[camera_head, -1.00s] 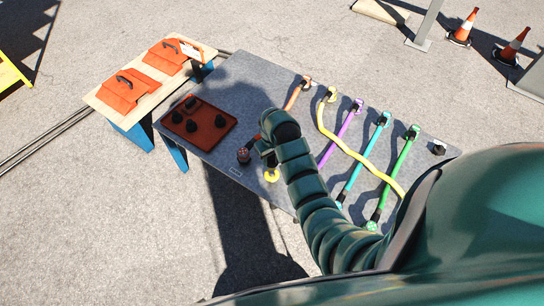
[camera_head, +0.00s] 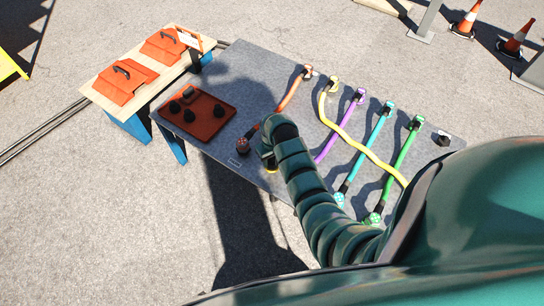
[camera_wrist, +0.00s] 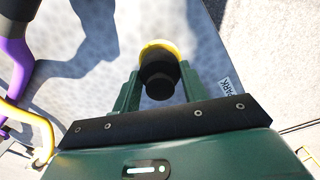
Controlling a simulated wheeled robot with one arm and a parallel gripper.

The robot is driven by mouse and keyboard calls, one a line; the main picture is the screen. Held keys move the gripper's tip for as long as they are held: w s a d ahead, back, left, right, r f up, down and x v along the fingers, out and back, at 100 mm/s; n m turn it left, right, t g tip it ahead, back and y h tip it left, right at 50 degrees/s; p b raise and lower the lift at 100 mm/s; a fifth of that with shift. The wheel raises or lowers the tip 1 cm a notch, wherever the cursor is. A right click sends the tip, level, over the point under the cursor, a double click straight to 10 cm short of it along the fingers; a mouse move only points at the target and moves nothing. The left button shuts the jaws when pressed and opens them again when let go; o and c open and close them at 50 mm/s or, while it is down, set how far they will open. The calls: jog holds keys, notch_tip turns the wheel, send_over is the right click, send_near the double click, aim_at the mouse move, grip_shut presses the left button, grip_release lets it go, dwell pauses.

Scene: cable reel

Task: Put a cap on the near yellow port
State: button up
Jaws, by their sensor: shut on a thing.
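My gripper (camera_wrist: 160,88) is shut on a black cap (camera_wrist: 159,80), with a green finger on either side of it. The yellow ring of the near yellow port (camera_wrist: 158,46) shows just behind the cap in the wrist view. The cap is lined up with the ring and overlaps it; I cannot tell whether it is fully seated. In the head view my gripper (camera_head: 268,158) points down at the near table edge and largely hides the port and the cap.
Several black caps stand on a red tray (camera_head: 226,103) at the table's left. Orange, purple, cyan and green cables cross the grey table (camera_head: 245,75). A yellow cable (camera_head: 345,133) runs slantwise from the far yellow port (camera_head: 333,82). A wooden bench (camera_head: 102,100) with red cases stands left.

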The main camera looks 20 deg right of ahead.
jog(key=shift+f, duration=0.25)
dwell(0.7)
jog(key=o, duration=1.1)
jog(key=shift+o, duration=0.2)
jog(key=shift+r, duration=0.1)
notch_tip(320, 180, up, 6)
jog(key=shift+f, duration=0.2)
notch_tip(320, 180, up, 12)
jog(key=p, duration=1)
jog(key=shift+f, duration=0.15)
